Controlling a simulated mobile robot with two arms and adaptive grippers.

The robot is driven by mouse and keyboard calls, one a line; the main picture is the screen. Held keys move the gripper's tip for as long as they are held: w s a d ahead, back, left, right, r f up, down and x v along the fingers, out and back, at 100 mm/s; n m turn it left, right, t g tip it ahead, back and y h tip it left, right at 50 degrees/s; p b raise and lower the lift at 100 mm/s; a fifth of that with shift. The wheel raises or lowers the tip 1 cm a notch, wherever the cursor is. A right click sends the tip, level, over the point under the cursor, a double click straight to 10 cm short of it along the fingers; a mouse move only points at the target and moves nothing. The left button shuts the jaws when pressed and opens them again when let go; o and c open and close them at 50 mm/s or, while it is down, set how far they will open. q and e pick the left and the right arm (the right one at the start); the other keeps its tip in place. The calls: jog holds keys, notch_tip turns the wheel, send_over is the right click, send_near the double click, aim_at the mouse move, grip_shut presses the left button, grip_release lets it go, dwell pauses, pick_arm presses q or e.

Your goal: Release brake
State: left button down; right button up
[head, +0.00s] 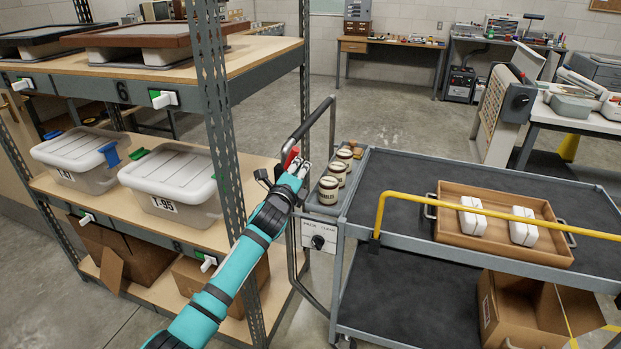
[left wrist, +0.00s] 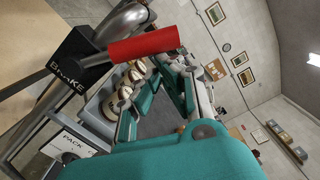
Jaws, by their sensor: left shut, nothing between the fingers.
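The brake is a red lever (left wrist: 145,47) on a black box (left wrist: 85,62) lettered BRAKE, fixed to the cart's grey tube handle. In the head view the red lever (head: 291,157) shows small at the handle (head: 318,118), partly behind my gripper. My left gripper (head: 299,170) reaches in from the left, shut and empty, right beside the lever. In the left wrist view its fingers (left wrist: 185,85) lie just below and right of the lever's free end; I cannot tell if they touch it. My right gripper is in neither view.
The cart (head: 395,209) carries lidded jars (head: 328,190) and a wooden tray (head: 455,202) with two white blocks. A yellow bar (head: 480,213) crosses above it. A shelf rack (head: 220,125) with lidded bins (head: 175,180) stands close on the left. Open floor (head: 390,100) lies behind.

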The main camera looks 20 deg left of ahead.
aim_at(291, 157)
pick_arm(q)
jog(key=shift+a+r+n+p, duration=0.55)
jog(key=shift+a+n+p, duration=0.3)
jog(key=shift+n, duration=0.35)
jog(key=shift+a+r+n+p, duration=0.5)
jog(key=shift+a+n+p, duration=0.25)
jog(key=shift+n, duration=0.45)
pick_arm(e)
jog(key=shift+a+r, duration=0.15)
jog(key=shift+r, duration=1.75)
pick_arm(q)
jog(key=shift+a, duration=0.1)
